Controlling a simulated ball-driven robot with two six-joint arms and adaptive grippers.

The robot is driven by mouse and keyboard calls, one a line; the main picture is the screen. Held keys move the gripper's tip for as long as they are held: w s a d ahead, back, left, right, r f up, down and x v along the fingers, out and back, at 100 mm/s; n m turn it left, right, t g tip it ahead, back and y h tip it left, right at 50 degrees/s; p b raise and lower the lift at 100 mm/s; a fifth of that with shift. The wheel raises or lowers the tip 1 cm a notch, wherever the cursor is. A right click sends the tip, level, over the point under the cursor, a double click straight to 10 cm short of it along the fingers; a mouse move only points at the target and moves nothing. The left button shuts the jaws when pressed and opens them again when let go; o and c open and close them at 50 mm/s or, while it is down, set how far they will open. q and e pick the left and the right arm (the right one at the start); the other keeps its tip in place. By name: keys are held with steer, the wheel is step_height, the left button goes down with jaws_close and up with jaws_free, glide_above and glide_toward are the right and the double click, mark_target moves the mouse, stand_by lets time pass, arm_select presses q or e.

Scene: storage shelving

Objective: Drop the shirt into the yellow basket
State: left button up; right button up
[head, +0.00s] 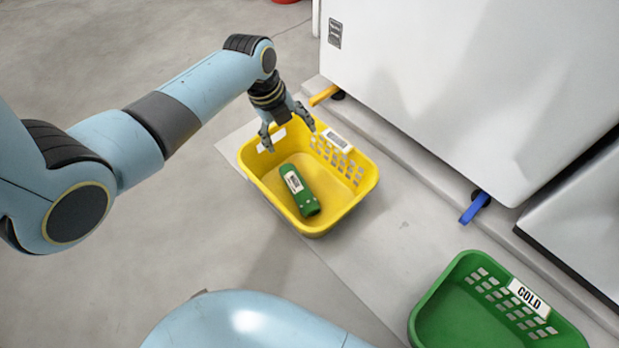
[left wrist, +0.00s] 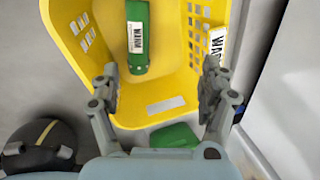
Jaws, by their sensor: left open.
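The yellow basket (head: 345,198) stands on the floor near the middle of the head view, and its inside fills much of the left wrist view (left wrist: 75,35). A green folded item with a white label, which looks like the shirt (head: 308,203), lies inside on the bottom. The same item shows in the left wrist view (left wrist: 137,62), its label reading "WARM". My left gripper (head: 289,138) is open above the basket's far rim, its fingers apart and apart from the item. My right gripper is out of view.
A green basket (head: 430,310) labelled "COLD" stands at lower right. A large white cabinet (head: 430,80) is behind, with a blue tab (head: 475,207) at its foot. A green piece (left wrist: 175,135) shows between the fingers; I cannot tell what it is. Floor at left is clear.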

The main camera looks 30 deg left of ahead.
arm_select(q)
steer(key=v, duration=1.1)
steer(key=shift+r, duration=0.1)
